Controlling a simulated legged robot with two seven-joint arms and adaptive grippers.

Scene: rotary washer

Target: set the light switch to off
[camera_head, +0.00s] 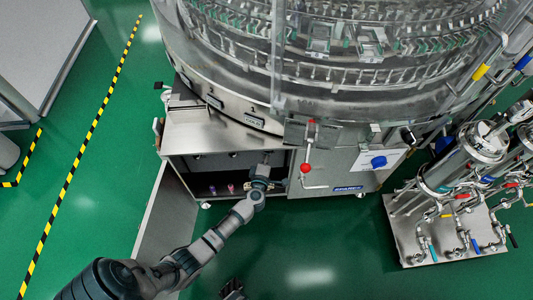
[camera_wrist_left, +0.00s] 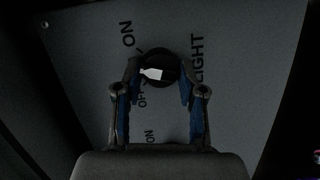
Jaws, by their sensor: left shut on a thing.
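The light switch (camera_wrist_left: 156,73) is a round dark knob with a white pointer on a grey panel (camera_wrist_left: 235,60), seen in the left wrist view. The word LIGHT stands to its right, and ON and OFF marks stand to its left, partly hidden by a finger. The white pointer lies roughly sideways in the picture. My left gripper (camera_wrist_left: 158,88) has its two fingers on either side of the knob and is shut on it. In the head view, my left arm reaches into the open cabinet, and its fingertips are hard to make out. My right gripper (camera_head: 232,290) shows only partly at the bottom edge.
The open cabinet (camera_head: 180,137) sits below the large round washer (camera_head: 330,80). Small pinkish items (camera_head: 231,188) stand inside. A red-knobbed lever (camera_head: 306,168) hangs just right of my left arm. A pipe-and-valve stand (camera_head: 450,245) is at right. Green floor in front is clear.

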